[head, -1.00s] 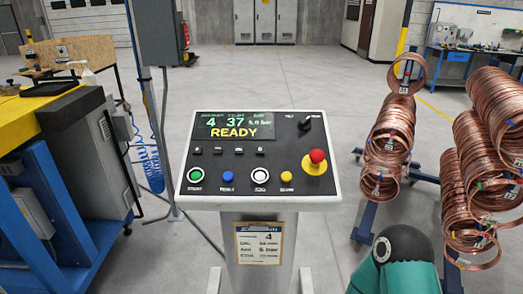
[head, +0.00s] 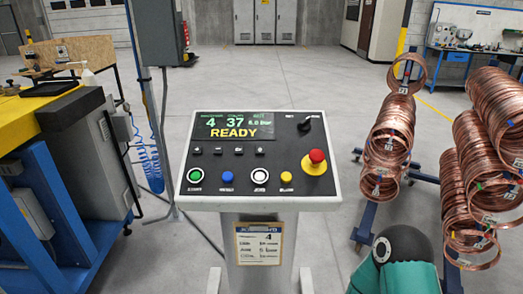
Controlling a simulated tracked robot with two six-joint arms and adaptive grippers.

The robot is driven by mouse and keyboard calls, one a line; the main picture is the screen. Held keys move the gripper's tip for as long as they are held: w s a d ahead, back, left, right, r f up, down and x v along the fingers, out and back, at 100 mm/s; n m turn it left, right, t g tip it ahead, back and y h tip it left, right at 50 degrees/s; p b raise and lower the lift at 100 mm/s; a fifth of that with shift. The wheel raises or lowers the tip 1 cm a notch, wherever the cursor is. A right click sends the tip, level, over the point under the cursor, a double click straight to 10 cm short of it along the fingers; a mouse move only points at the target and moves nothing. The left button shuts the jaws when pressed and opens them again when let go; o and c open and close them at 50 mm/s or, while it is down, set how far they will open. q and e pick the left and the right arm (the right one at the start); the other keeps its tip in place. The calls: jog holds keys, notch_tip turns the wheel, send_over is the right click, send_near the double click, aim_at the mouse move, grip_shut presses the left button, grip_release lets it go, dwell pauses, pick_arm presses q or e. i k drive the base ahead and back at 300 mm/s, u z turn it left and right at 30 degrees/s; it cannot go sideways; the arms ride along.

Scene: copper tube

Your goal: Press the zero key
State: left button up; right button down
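The control panel (head: 330,188) stands upright on a grey pedestal in the middle of the head view. Its lit display (head: 232,125) reads "4", "37", "6.0 Bar" and "READY". Below the display is a row of small dark keys (head: 217,151). Under them are a green button (head: 195,175), a blue button (head: 227,175), a white button (head: 260,175) and a yellow button (head: 286,176). The labels are too small to tell which is the zero key. Neither gripper is in view. Part of my arm shows at the lower right.
A red mushroom button (head: 317,157) on a yellow base and a black rotary switch (head: 305,124) are on the panel's right. Copper coils (head: 390,130) hang on blue stands at right. A yellow-topped bench (head: 40,115) is at left. The air above the panel is clear.

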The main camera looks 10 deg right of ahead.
aim_at(259, 150)
jog(key=u, duration=1.35)
jog(key=i, duration=0.15)
jog(key=z, duration=2.85)
jog(key=k, duration=1.15)
jog(key=u, duration=1.05)
jog(key=i, duration=1)
jog(key=z, duration=0.05)
